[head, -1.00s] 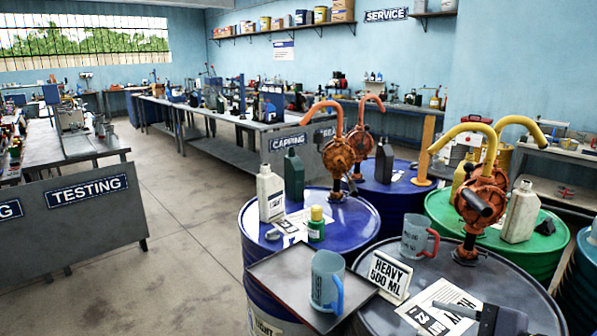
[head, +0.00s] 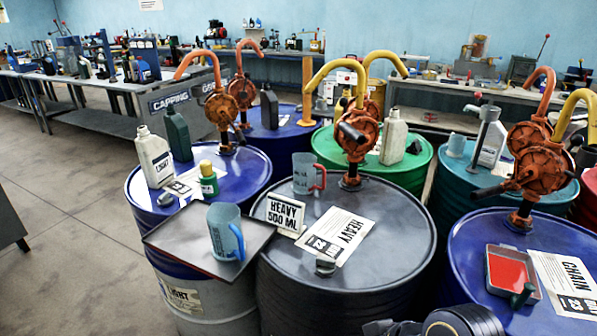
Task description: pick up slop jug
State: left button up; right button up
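Two translucent grey-blue jugs are in the head view. One jug with a blue handle (head: 225,231) stands upright on a dark flat tray (head: 190,236) at the edge of the drums. The other jug, with a red handle (head: 305,173), stands on the black-topped drum beside the pump. I cannot read a label that marks either as the slop jug. A dark part of my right gripper or wrist (head: 440,321) shows at the bottom edge, apart from both jugs; its fingers cannot be made out. My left gripper is out of view.
Orange hand pumps (head: 361,135) with curved spouts rise from the drums. Bottles, including a white one (head: 154,158), crowd the left blue drum. A red-filled pan (head: 511,272) lies on the right blue drum.

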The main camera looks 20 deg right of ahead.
aim_at(305, 164)
jog(key=i+u, duration=0.1)
jog(key=i, duration=0.95)
